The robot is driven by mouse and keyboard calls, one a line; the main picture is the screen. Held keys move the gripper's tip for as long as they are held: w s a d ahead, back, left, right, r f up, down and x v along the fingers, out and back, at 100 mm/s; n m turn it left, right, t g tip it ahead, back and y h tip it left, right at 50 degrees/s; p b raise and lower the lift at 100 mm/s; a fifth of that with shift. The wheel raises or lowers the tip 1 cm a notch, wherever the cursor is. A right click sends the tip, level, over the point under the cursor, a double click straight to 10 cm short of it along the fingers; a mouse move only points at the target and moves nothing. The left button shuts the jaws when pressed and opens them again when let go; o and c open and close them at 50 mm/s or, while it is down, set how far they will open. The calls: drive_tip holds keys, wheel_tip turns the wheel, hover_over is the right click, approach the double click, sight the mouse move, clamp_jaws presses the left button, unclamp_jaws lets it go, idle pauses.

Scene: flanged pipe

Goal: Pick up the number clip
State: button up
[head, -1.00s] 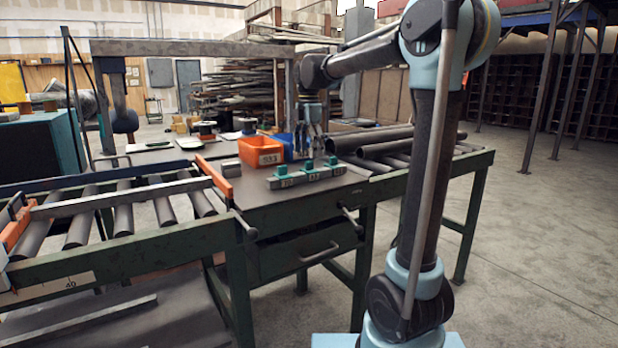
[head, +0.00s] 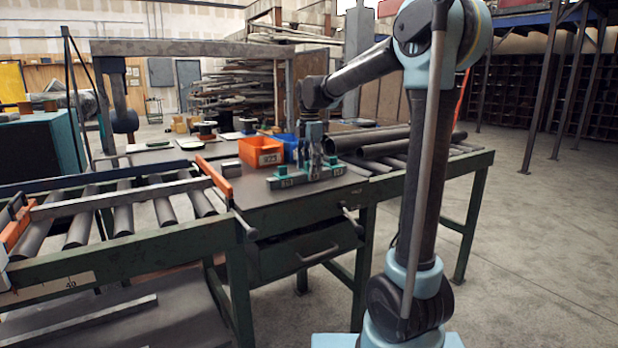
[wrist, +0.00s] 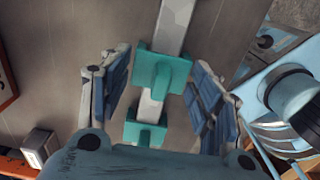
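A grey bar (head: 297,180) lies on the workbench with teal clips along it. One teal clip (head: 283,180) shows clearly at its left end, with a pale number plate too small to read. In the wrist view, one teal clip (wrist: 165,72) lies between my fingers and another clip (wrist: 146,133) is lower, partly hidden by my gripper body. My gripper (head: 313,168) points down over the middle of the bar and hides part of it. In the wrist view, my gripper (wrist: 160,78) is open, with a finger on each side of the bar and gaps to the clip.
An orange bin (head: 258,151) with a number label stands behind the bar, beside a blue bin (head: 288,146). Large dark pipes (head: 370,142) lie to the right. The bench top (head: 262,197) in front of the bar is clear.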

drive_tip(key=c, duration=0.4)
wheel_tip(320, 180, up, 10)
idle(0.6)
